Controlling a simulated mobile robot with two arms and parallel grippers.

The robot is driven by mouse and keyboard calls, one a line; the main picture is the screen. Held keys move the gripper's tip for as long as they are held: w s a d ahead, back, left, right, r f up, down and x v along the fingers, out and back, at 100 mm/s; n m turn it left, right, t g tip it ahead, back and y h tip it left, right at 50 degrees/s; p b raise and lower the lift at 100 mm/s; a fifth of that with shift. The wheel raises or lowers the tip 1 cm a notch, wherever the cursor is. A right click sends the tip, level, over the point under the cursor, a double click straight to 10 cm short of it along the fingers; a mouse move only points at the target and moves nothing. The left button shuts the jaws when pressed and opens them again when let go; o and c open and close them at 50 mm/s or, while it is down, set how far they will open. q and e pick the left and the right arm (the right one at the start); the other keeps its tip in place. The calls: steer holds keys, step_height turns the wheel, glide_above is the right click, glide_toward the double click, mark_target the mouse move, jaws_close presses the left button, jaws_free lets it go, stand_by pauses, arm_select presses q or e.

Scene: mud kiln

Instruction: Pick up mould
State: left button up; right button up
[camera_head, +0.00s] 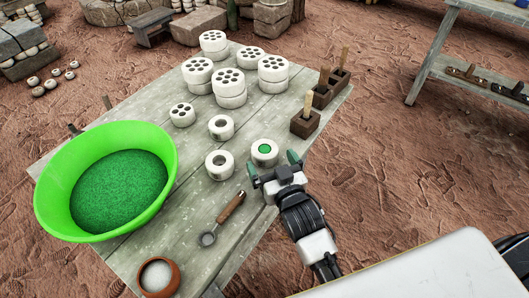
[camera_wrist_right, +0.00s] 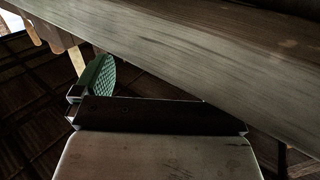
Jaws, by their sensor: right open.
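My right gripper (camera_head: 272,165) is open and empty at the table's right edge, and its green-padded fingers show close to a white ring with a green centre (camera_head: 264,147). I cannot tell whether they touch. Which piece is the mould is not clear from looks: two plain white rings (camera_head: 221,127) stand beside it, and several white round blocks with holes (camera_head: 228,80) stand farther back. Brown boxes with upright wooden sticks (camera_head: 304,124) stand along the right edge. The right wrist view shows one green finger pad (camera_wrist_right: 97,75) and a wooden plank edge, but none of these pieces. My left gripper is out of view.
The grey plank table (camera_head: 180,262) carries a large green basin (camera_head: 60,200) of green grains at left, a clay pot (camera_head: 157,277) and a wooden-handled ladle (camera_head: 222,216) in front. Another bench (camera_head: 440,66) stands at the right. Bare ground lies between.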

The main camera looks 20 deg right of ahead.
mark_target(265, 149)
steer(key=w, duration=0.4)
steer(key=shift+w+a+f, duration=0.1)
steer(key=shift+w+a, duration=0.05)
steer(key=shift+w, duration=0.4)
steer(key=c, duration=0.8)
steer(key=shift+c, duration=1.3)
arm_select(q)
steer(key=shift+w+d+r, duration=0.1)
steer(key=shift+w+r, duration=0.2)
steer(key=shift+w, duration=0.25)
